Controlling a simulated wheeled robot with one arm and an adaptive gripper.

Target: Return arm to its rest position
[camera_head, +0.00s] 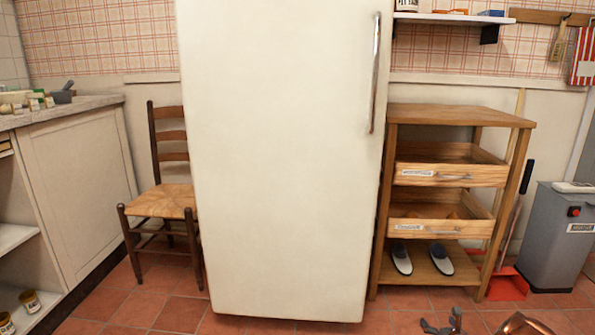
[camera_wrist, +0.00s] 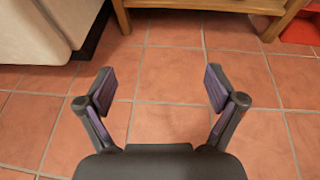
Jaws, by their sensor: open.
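My gripper (camera_wrist: 160,88) is open and empty in the wrist view, its two fingers wide apart above the bare tile floor (camera_wrist: 165,122). In the head view a part of my gripper (camera_head: 443,322) shows at the bottom edge, right of the fridge, low in front of the wooden shelf unit. The rest of my arm is mostly out of the picture there.
A white fridge (camera_head: 280,160) stands in the middle. Right of it is a wooden shelf unit (camera_head: 460,113) with two drawers and shoes (camera_head: 402,258), then a grey bin (camera_head: 556,240) and red dustpan (camera_head: 507,285). A chair (camera_head: 165,200) and counter (camera_head: 80,180) stand left.

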